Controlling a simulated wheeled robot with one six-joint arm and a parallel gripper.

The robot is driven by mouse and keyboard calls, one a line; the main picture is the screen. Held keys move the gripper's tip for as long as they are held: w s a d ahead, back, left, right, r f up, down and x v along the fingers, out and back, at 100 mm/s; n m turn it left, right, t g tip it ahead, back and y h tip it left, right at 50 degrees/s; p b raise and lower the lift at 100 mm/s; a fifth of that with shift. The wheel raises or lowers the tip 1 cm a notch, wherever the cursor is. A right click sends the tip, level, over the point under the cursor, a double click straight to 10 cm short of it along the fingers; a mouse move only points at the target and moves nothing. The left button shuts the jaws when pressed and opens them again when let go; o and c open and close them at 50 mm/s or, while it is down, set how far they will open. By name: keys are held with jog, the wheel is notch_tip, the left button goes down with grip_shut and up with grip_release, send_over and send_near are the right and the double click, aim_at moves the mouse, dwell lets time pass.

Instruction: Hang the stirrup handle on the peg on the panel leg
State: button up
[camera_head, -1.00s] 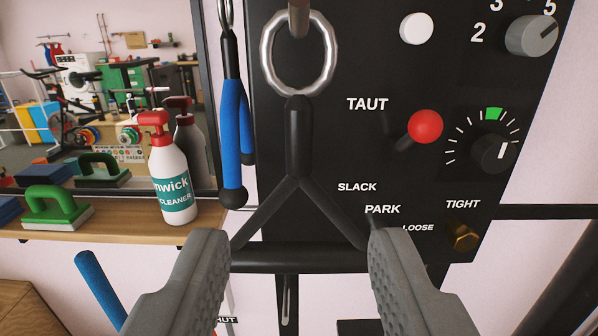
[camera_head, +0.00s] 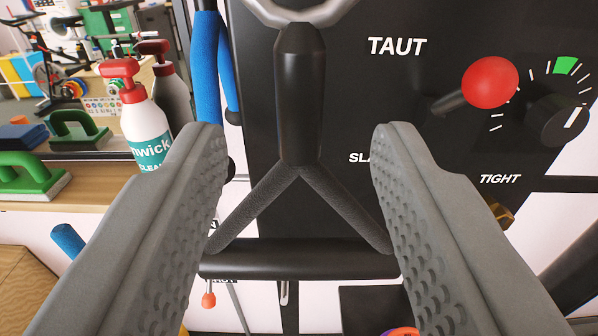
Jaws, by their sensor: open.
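The black stirrup handle (camera_head: 299,95) hangs upright in front of the black panel (camera_head: 400,100), with its neck at the top, two slanting arms and a wide bar (camera_head: 300,259) at the bottom. A metal ring (camera_head: 300,12) sits at its top, cut off by the upper edge. My gripper (camera_head: 297,140) is open, one finger on each side of the handle, and its fingers appear apart from the neck. The fingers partly cover the ends of the slanting arms. I cannot pick out the peg on the panel leg.
A red-knobbed lever (camera_head: 489,83) and a dial (camera_head: 557,125) stick out from the panel at right. Blue-gripped handles (camera_head: 206,70) hang at left.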

aim_at(300, 120)
jog(key=shift+w, duration=2.65)
grip_shut()
